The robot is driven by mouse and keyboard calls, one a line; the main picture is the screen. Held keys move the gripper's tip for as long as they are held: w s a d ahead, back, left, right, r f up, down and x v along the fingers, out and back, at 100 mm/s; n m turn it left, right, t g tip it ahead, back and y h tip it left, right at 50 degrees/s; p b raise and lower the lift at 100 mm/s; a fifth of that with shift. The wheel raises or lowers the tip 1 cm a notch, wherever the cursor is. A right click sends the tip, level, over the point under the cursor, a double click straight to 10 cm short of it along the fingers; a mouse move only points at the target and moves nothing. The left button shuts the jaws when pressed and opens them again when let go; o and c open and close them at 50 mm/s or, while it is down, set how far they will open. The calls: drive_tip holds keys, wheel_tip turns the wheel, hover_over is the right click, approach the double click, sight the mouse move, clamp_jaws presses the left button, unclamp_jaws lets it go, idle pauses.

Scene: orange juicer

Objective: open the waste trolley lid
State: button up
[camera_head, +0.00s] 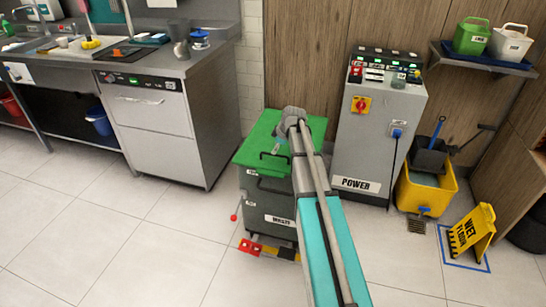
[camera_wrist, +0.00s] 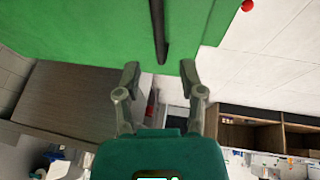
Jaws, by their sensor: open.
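The waste trolley (camera_head: 262,200) is a dark grey-green bin labelled WASTE, standing on the floor in the head view. Its bright green lid (camera_head: 255,145) appears to lie closed across the top. A black bar handle (camera_head: 274,162) is on the lid near its front edge. In the wrist view the green lid (camera_wrist: 80,35) fills the upper left, with the black handle (camera_wrist: 160,30) running down towards my gripper (camera_wrist: 160,72). My gripper is open and empty, its fingertips at the lid's edge, either side of the handle's line. In the head view my arm hides part of the trolley.
A grey power cabinet (camera_head: 375,130) stands right of the trolley, and a steel dishwasher (camera_head: 150,110) is to the left. A yellow mop bucket (camera_head: 425,195) and a wet-floor sign (camera_head: 470,233) are at right. A red pedal (camera_head: 249,247) is at the trolley's base. The left foreground floor is clear.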

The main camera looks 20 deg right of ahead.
drive_tip(key=shift+b+x, duration=1.55)
drive_tip(key=shift+x, duration=0.5)
drive_tip(key=shift+c, duration=0.2)
clamp_jaws()
